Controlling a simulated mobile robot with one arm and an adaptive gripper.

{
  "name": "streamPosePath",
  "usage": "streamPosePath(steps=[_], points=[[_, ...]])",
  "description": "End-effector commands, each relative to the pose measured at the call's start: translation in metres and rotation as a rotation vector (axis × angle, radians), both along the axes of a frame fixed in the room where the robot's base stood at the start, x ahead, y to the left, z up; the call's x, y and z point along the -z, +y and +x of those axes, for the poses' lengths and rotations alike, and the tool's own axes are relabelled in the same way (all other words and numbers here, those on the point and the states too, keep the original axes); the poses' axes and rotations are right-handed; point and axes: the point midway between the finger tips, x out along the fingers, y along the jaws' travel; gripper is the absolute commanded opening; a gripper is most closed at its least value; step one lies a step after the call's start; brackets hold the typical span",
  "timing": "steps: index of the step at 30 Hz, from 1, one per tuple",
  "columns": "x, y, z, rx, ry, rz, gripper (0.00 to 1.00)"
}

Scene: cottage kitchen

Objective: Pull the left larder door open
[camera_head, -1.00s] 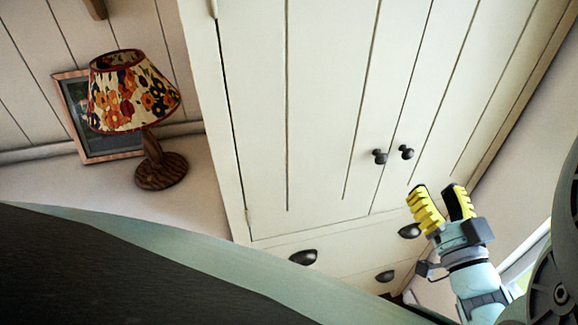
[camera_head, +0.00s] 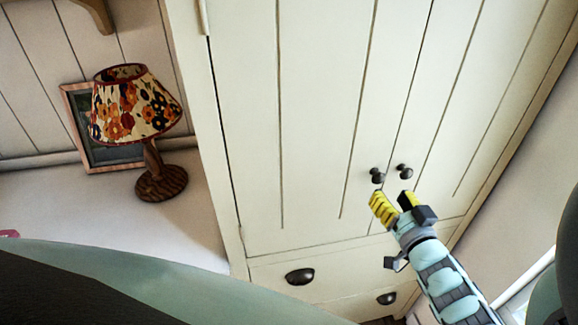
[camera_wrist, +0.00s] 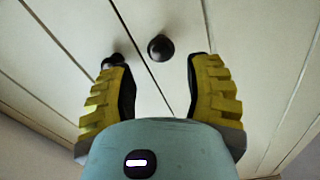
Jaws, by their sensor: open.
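The left larder door (camera_head: 300,110) is cream, planked and shut, with a dark round knob (camera_head: 377,176) near its lower right edge. My gripper (camera_head: 393,202), with yellow ridged fingers, is open and empty just below the knobs. In the wrist view, the left knob (camera_wrist: 114,60) shows at the tip of the left finger, partly hidden by it. The right door's knob (camera_wrist: 161,47) shows between the open fingers (camera_wrist: 160,75), beyond their tips. I cannot tell whether a finger touches the left knob.
The right door (camera_head: 450,110) is shut. Drawers with dark cup pulls (camera_head: 300,276) lie below the doors. A floral lamp (camera_head: 135,108) and a picture frame (camera_head: 78,120) stand on a pale surface at left. A wall (camera_head: 520,200) runs close at right.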

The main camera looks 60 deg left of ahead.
Motion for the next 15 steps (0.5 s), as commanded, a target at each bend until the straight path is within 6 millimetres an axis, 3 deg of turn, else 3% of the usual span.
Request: streamPosePath(steps=[3,15], points=[[-0.004,0.018,0.003,-0.008,0.000,0.003,0.51],[-0.002,0.051,0.019,-0.005,-0.001,0.001,0.51]])
